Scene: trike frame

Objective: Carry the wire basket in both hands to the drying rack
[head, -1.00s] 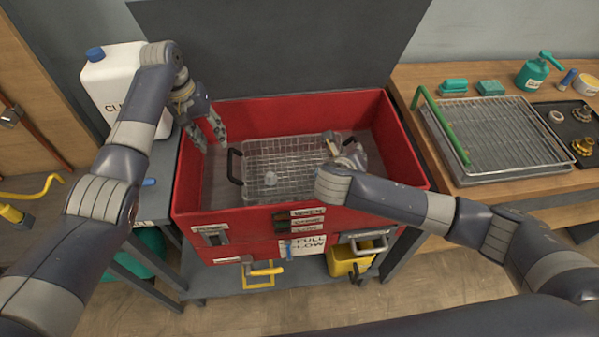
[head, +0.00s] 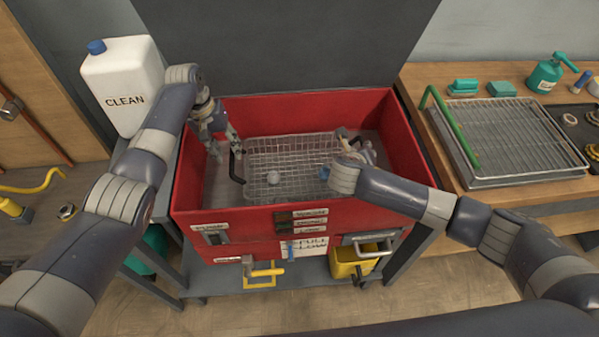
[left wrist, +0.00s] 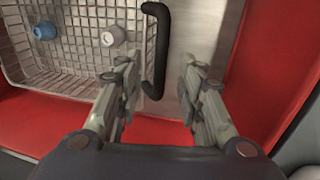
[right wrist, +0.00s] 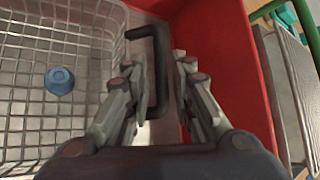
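The wire basket (head: 292,152) sits inside the red tub, with a black handle at each end. It holds a grey-white piece (head: 273,178) and a blue piece (head: 324,173). My left gripper (head: 228,148) is open over the left black handle (left wrist: 157,45), which shows between its fingers in the left wrist view. My right gripper (head: 345,138) is at the basket's right end. In the right wrist view its fingers stand apart on either side of the right black handle (right wrist: 162,75). The drying rack (head: 510,130), a wire grid with a green bar, lies on the wooden bench at right.
The red tub (head: 408,150) has high walls around the basket. A white jug marked CLEAN (head: 122,85) stands at left. A green can (head: 545,75) and green blocks (head: 464,88) are behind the rack. The rack's top is clear.

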